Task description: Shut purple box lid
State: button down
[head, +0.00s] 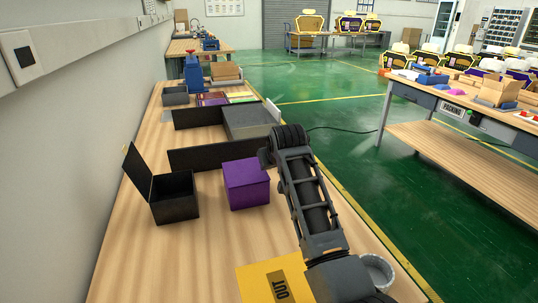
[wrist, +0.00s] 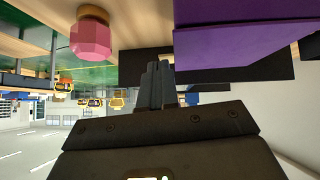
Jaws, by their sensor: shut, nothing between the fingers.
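The purple box (head: 247,193) stands on the wooden bench, just left of my arm in the head view. Its top looks covered by a flat purple lid (head: 245,171), with no open inside showing. In the wrist view, which looks upside down, the purple box (wrist: 235,30) fills the upper right. My gripper (wrist: 155,85) is shut and empty, close beside the box. I cannot tell if it touches the box. In the head view the fingers are mostly hidden behind the dark wrist, at the box's back right corner.
A black box (head: 174,198) with its lid standing open is left of the purple box. Dark upright panels (head: 210,153) and a grey block (head: 249,121) stand behind. A pink bottle (wrist: 90,38) shows in the wrist view.

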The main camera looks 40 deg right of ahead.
jog(key=shift+d+f, duration=0.15)
jog(key=shift+f, duration=0.45)
dwell(0.3)
jog(key=w+r+p+v, duration=0.1)
jog(key=p+v, duration=0.1)
jog(key=v, duration=1)
jog(key=shift+w+r+p, duration=0.15)
jog(key=shift+r+p, duration=0.25)
jog(key=shift+r, duration=0.25)
